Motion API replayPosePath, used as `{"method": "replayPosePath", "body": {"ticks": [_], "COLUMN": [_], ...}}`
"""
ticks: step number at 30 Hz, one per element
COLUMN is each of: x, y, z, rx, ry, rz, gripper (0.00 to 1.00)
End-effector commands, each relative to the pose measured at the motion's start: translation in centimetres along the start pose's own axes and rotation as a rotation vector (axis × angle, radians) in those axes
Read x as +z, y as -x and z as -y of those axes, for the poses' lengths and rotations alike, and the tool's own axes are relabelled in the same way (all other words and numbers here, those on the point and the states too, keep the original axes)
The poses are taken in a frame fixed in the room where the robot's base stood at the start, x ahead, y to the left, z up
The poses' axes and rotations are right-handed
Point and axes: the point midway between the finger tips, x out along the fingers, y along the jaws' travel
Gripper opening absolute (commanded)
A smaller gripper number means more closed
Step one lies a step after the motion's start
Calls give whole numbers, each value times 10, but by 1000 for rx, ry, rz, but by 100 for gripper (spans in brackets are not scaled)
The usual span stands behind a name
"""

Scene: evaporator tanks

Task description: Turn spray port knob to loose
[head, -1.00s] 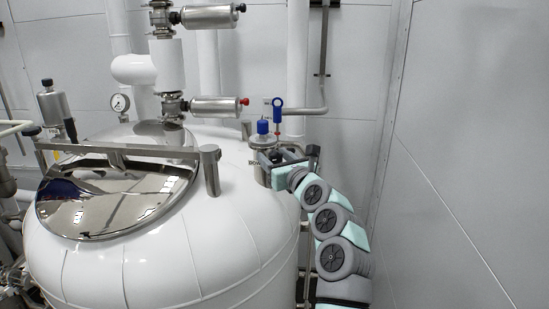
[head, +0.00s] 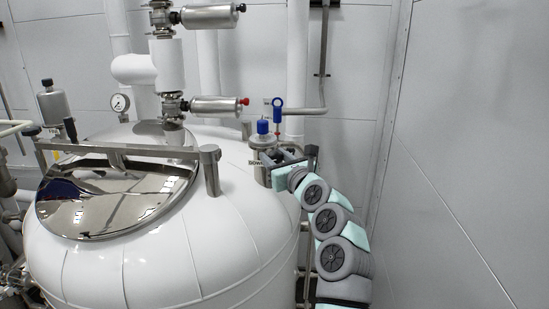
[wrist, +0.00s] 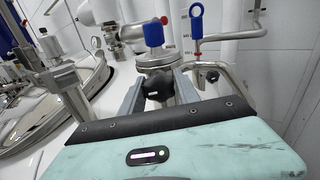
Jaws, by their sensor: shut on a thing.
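The spray port is a steel fitting (head: 264,143) with a blue cap (head: 263,127), on the right shoulder of the white tank. In the wrist view, a black lobed knob (wrist: 158,87) sits on the clamp below the blue-capped port (wrist: 154,33). My gripper (head: 268,160) is at the port's front, its fingers reaching in from the right in the head view. In the wrist view, my gripper (wrist: 157,92) has one grey finger on each side of the knob and is shut on it. The head view hides the knob behind the gripper.
A blue ring-handled valve (head: 278,103) and a bent pipe stand just behind the port. A second black knob (wrist: 212,76) is right of it in the wrist view. A steel post (head: 210,170) and a shiny manway lid (head: 115,195) lie left. A wall is to the right.

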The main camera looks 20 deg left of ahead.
Motion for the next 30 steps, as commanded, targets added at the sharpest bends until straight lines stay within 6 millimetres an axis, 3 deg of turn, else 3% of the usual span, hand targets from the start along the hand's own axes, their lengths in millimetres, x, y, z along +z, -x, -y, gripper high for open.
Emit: {"method": "replayPosePath", "body": {"ticks": [8, 30], "x": [0, -2], "y": [0, -1], "z": [-1, -1], "rx": [1, 0], "ry": [181, 884], "rz": [1, 3], "gripper": [0, 0]}}
